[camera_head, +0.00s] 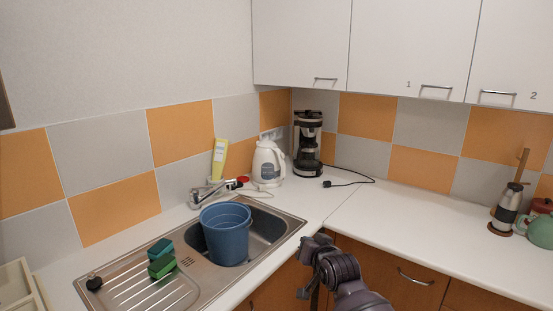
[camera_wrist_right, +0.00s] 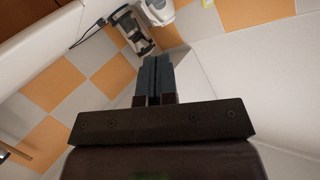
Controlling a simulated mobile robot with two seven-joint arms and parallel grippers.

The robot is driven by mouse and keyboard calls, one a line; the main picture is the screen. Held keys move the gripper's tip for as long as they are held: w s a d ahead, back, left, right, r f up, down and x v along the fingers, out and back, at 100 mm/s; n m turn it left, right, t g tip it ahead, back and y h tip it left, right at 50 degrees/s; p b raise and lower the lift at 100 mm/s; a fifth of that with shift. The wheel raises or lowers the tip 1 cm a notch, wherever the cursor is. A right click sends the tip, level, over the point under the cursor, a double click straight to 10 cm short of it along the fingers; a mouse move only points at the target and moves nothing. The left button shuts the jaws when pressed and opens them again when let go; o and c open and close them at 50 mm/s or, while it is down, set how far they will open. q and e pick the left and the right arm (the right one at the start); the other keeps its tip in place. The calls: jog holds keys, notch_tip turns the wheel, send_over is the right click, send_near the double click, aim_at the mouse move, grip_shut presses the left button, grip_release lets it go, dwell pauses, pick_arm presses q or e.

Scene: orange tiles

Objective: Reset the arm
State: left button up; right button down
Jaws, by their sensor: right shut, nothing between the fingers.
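My right arm comes in at the bottom of the head view, with its gripper (camera_head: 310,246) in front of the counter edge, to the right of the sink. In the right wrist view the gripper's two fingers (camera_wrist_right: 157,78) are together with nothing between them. It is apart from all the objects on the counter. My left gripper is in neither view.
A blue bucket (camera_head: 225,235) stands in the sink (camera_head: 265,243). Green sponges (camera_head: 161,266) lie on the drainboard. A white kettle (camera_head: 267,163) and a coffee maker (camera_head: 308,145) stand in the corner. The right counter (camera_head: 410,205) is largely clear below white cabinets (camera_head: 410,45).

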jog(key=s+d+f+h, duration=0.1)
jog(key=s+d+f, duration=0.5)
jog(key=s, duration=0.7)
jog(key=s+d+f+n+g+h+b, duration=0.1)
jog(key=s+d+f+h, duration=0.1)
jog(key=s+d+f, duration=0.5)
jog(key=s+d+f+n+g+h+b, duration=0.1)
jog(key=s+d+f, duration=0.5)
jog(key=s, duration=1.3)
notch_tip(320, 180, down, 4)
jog(key=shift+d+f+h, duration=0.2)
jog(key=shift+f+h, duration=0.05)
jog(key=shift+h, duration=0.25)
